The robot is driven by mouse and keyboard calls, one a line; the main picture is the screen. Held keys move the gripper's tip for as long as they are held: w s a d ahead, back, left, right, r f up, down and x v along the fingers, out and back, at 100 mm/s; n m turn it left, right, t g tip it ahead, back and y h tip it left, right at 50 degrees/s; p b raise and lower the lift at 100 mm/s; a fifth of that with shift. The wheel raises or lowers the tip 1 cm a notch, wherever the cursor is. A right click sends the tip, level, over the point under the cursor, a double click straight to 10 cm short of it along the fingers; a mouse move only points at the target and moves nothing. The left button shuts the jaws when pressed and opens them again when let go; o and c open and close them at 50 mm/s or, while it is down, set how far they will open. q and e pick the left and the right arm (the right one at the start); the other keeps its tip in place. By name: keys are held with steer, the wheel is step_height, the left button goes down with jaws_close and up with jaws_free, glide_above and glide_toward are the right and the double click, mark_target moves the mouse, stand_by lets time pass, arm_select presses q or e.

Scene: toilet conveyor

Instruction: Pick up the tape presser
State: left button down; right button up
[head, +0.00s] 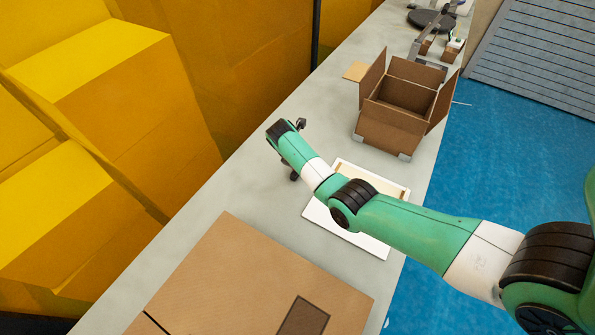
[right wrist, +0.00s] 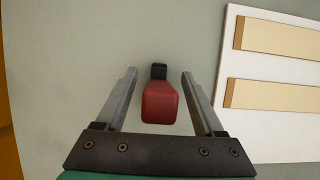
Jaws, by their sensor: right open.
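The tape presser appears to be the small red block with a black end (right wrist: 160,103) in the right wrist view. It lies on the grey table surface. My right gripper (right wrist: 159,74) is open, with one grey finger on each side of the red block and a visible gap on both sides. In the head view my right gripper (head: 297,150) is over the grey table, at the end of the green and white arm, and the tape presser cannot be made out there. My left gripper is in neither view.
A white board (right wrist: 232,60) with pale wooden strips lies right of the gripper; it is partly under my arm in the head view (head: 375,247). An open cardboard box (head: 385,132) stands farther back. A large flat cardboard piece (head: 235,275) lies in front. Yellow boxes (head: 110,90) line the left.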

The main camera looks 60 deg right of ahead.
steer(key=shift+f, duration=0.15)
steer(key=shift+c, duration=0.2)
jaws_close()
stand_by(0.3)
steer(key=r+p, duration=0.1)
steer(key=r, duration=0.1)
steer(key=r+p, duration=0.2)
steer(key=shift+s+a+r, duration=0.1)
steer(key=shift+a+r, duration=0.1)
steer(key=shift+r, duration=0.1)
steer(key=s+a+r+p, duration=0.7)
steer(key=a+r+p, duration=0.1)
steer(key=a, duration=0.3)
steer(key=shift+a+r+p, duration=0.15)
steer(key=shift+r+p, duration=0.1)
steer(key=shift+p, duration=0.5)
